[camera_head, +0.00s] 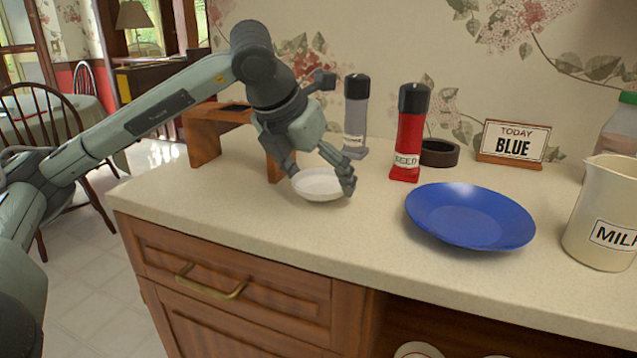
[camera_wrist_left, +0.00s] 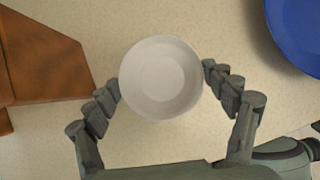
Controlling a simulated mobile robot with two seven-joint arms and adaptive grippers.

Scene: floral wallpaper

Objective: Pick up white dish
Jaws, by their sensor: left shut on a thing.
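The white dish (camera_head: 318,186) is a small round shallow bowl at the left part of the counter, close to the counter surface; I cannot tell whether it touches it. My left gripper (camera_head: 322,183) reaches down over it with a finger on each side. In the left wrist view the white dish (camera_wrist_left: 161,78) shows whole and round, with the fingers of the left gripper (camera_wrist_left: 163,92) at its left and right near edges. The left gripper is shut on the dish. My right gripper is not in view.
A blue plate (camera_head: 470,217) lies to the right, with a milk jug (camera_head: 602,215) beyond it. A red bottle (camera_head: 408,135) and a grey bottle (camera_head: 356,115) stand behind. A wooden stand (camera_head: 204,140) is left of the dish. A sign (camera_head: 513,142) stands by the wall.

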